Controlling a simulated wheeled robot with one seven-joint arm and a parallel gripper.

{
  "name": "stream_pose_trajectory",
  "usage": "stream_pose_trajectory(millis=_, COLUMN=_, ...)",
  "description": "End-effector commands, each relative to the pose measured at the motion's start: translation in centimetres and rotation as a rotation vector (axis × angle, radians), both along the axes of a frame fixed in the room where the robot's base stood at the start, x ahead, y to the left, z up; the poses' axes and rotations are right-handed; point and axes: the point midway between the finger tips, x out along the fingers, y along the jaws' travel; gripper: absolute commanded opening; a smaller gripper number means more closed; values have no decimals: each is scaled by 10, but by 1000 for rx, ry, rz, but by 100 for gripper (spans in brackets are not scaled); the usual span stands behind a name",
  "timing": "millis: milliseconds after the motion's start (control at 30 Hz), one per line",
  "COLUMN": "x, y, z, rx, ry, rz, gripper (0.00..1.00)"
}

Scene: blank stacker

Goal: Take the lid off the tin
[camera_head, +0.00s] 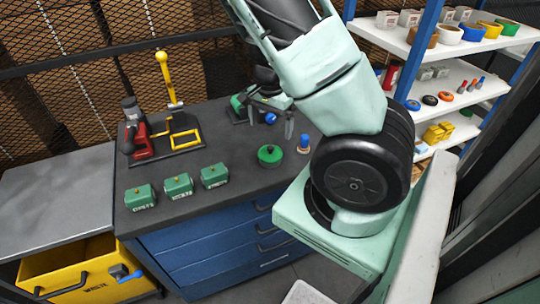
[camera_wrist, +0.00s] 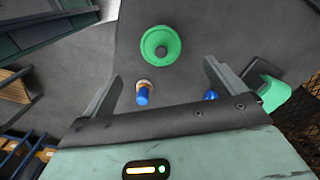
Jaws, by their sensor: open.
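A round green tin (camera_head: 270,155) stands on the dark bench top near its right side. Its green lid (camera_wrist: 160,46) with a dark knob in the middle faces up in the wrist view, and appears to be on the tin. My gripper (camera_head: 271,122) is open and empty above the bench, behind the tin in the head view. In the wrist view its fingers (camera_wrist: 162,70) are spread wide, and the lid lies beyond the fingertips, between their lines. No finger appears to touch the lid. The tin's sides are mostly hidden from the wrist view.
A blue-topped tool with a tan base (camera_head: 304,143) stands close right of the tin. Several green labelled boxes (camera_head: 178,185) stand at the front left. A green device (camera_head: 238,107) is behind; a yellow-handled press (camera_head: 172,95) and red tool (camera_head: 137,135) stand at left.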

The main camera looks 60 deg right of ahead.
Motion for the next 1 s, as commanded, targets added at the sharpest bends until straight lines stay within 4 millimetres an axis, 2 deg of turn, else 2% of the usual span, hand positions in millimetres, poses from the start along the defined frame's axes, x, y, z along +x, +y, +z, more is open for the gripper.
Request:
stream_pose_trajectory(millis=33, x=-1, y=-1, z=-13, rx=0, ry=4, rz=-3, gripper=95)
stream_pose_trajectory(millis=200, x=-1, y=0, z=-35, rx=1, ry=2, rz=0, gripper=95)
stream_pose_trajectory(millis=433, x=0, y=0, z=-48, rx=1, ry=2, rz=1, gripper=95)
stream_pose_trajectory(millis=800, x=1, y=-1, z=-90, rx=1, ry=1, rz=2, gripper=95)
stream_pose_trajectory(millis=1000, x=1, y=-1, z=-93, rx=0, ry=-1, rz=2, gripper=95)
